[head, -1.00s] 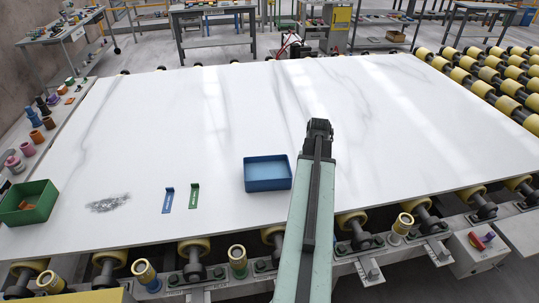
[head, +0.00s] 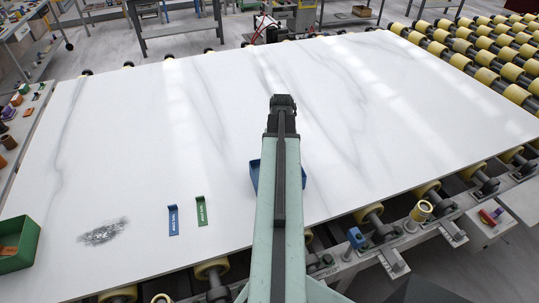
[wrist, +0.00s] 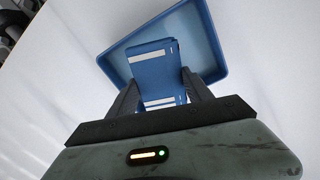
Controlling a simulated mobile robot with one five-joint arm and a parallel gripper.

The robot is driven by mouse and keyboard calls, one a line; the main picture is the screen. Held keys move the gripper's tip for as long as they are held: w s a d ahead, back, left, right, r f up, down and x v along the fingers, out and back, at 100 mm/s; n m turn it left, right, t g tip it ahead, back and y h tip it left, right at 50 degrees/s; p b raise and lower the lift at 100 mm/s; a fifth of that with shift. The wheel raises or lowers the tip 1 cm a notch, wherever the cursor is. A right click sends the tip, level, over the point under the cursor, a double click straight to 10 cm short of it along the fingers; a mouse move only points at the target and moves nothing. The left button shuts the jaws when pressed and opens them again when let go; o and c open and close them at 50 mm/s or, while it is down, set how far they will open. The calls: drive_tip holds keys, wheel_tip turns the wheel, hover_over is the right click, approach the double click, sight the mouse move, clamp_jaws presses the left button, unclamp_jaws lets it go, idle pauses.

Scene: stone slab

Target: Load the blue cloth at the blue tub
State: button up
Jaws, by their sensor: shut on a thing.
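The blue tub (head: 254,174) sits on the white slab and is mostly hidden behind my arm in the head view. In the wrist view the tub's open inside and rim (wrist: 205,40) lie beyond my fingers. My gripper (wrist: 160,88) is shut on the folded blue cloth (wrist: 152,62), which has pale stripes. The cloth overlaps the tub in that view; its height above the tub is unclear. In the head view my gripper (head: 283,103) appears past the tub, and the cloth is hidden.
On the slab (head: 150,150) stand a blue bracket (head: 173,221) and a green bracket (head: 202,211), left of the tub. A grey smudge (head: 104,232) and a green tub (head: 18,245) are farther left. Yellow rollers (head: 484,76) line the right. The slab's middle is clear.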

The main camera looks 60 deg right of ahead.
drive_tip(key=shift+w+a+r+n+p, duration=0.2)
drive_tip(key=shift+w+r+n+p, duration=0.1)
drive_tip(key=shift+n, duration=0.3)
drive_tip(key=shift+s+a+r+n, duration=0.1)
drive_tip(key=shift+a+n, duration=0.05)
drive_tip(key=shift+n, duration=0.45)
drive_tip(key=shift+a+r+n, duration=0.1)
drive_tip(key=shift+n, duration=0.5)
wheel_tip(320, 180, down, 6)
drive_tip(key=b, duration=0.5)
drive_tip(key=shift+f+b, duration=0.1)
drive_tip(key=shift+b, duration=0.3)
drive_tip(key=shift+f+b, duration=0.5)
drive_tip(key=shift+r, duration=0.15)
wheel_tip(320, 180, up, 7)
drive_tip(key=p, duration=0.7)
